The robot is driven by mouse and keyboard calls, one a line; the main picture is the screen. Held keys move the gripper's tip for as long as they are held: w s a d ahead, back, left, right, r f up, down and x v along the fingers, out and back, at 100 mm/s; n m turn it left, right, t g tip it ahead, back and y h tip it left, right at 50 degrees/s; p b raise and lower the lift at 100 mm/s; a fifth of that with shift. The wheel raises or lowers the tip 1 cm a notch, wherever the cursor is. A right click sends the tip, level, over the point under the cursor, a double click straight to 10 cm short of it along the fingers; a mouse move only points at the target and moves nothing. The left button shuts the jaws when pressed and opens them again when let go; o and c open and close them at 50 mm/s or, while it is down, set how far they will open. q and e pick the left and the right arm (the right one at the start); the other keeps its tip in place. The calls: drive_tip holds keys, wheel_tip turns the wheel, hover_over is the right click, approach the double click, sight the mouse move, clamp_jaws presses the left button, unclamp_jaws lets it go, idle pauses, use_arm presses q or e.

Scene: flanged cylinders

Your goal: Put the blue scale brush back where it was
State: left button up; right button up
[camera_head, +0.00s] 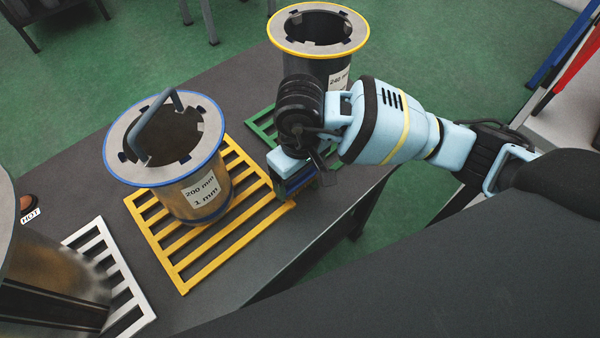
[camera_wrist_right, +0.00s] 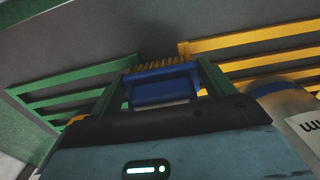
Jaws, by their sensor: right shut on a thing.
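My right gripper (camera_head: 302,184) is shut on the blue scale brush (camera_wrist_right: 165,85), which sits between the two fingers in the right wrist view with its yellow bristles pointing away from the wrist. In the head view only a dark blue bit of the brush (camera_head: 300,181) shows under the gripper. The gripper is low over the dark table, between the yellow slatted rack and the green slatted rack, near the table's right edge. I cannot tell whether the brush touches the table. My left gripper is not in view.
A blue-rimmed cylinder (camera_head: 188,192) with a grey handle stands on the yellow rack (camera_head: 180,277). A yellow-rimmed cylinder (camera_head: 300,68) stands by the green rack (camera_head: 262,130). A white rack (camera_head: 128,300) and a large metal cylinder (camera_head: 50,270) are at left. The table front (camera_head: 255,255) is bare.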

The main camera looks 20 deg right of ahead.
drive_tip(key=shift+f+b, duration=0.35)
drive_tip(key=shift+f, duration=0.2)
drive_tip(key=o, duration=1)
drive_tip(key=shift+o, duration=0.2)
